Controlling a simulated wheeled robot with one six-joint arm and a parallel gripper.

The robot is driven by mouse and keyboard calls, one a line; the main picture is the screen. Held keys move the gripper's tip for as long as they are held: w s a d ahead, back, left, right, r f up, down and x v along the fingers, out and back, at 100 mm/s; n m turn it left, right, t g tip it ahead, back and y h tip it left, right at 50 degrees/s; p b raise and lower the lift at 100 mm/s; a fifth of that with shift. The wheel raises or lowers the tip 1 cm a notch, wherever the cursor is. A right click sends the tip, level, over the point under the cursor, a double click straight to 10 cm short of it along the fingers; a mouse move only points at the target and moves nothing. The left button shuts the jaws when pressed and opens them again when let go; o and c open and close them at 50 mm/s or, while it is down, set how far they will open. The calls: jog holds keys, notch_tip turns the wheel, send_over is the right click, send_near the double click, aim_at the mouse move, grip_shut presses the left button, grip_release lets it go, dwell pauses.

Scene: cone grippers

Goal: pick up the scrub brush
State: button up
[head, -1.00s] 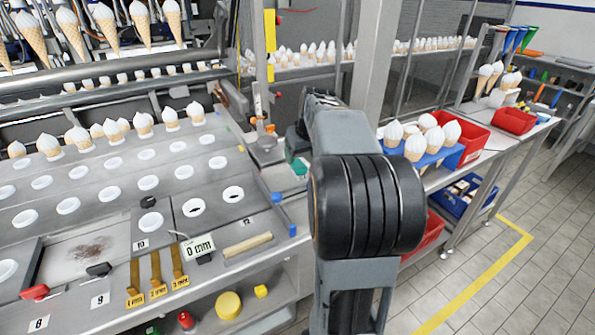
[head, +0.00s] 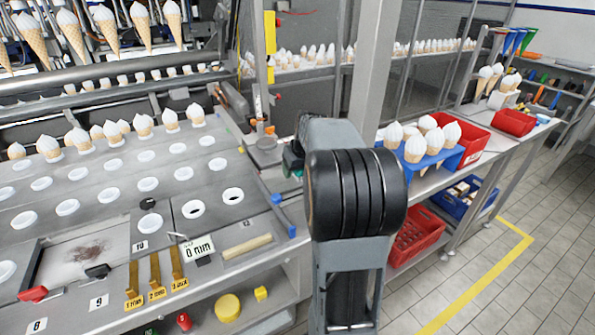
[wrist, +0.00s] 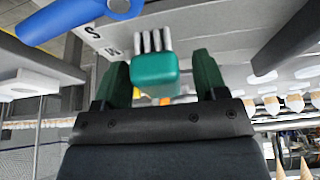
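The scrub brush (wrist: 155,72) shows in the wrist view as a teal block with several pale bristle tufts at its far end. It lies between the two dark green fingers of my gripper (wrist: 161,62). The fingers are apart, and a gap shows between the brush and the right finger, so my gripper is open. I cannot tell how far the brush is below the fingertips. In the head view only a dark green part of my gripper (head: 292,160) shows to the left of my arm. My arm hides most of the brush there.
A blue cylinder (wrist: 100,12) is near the gripper in the wrist view. A blue cone holder (head: 432,160) and a red bin (head: 476,148) stand right of my arm. The steel machine top (head: 110,205) with white cup rings is on the left. Tiled floor is free at right.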

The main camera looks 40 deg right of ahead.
jog(key=c, duration=0.9)
jog(key=shift+r, duration=0.1)
notch_tip(320, 180, up, 10)
jog(key=shift+f+p, duration=0.1)
jog(key=shift+p, duration=0.5)
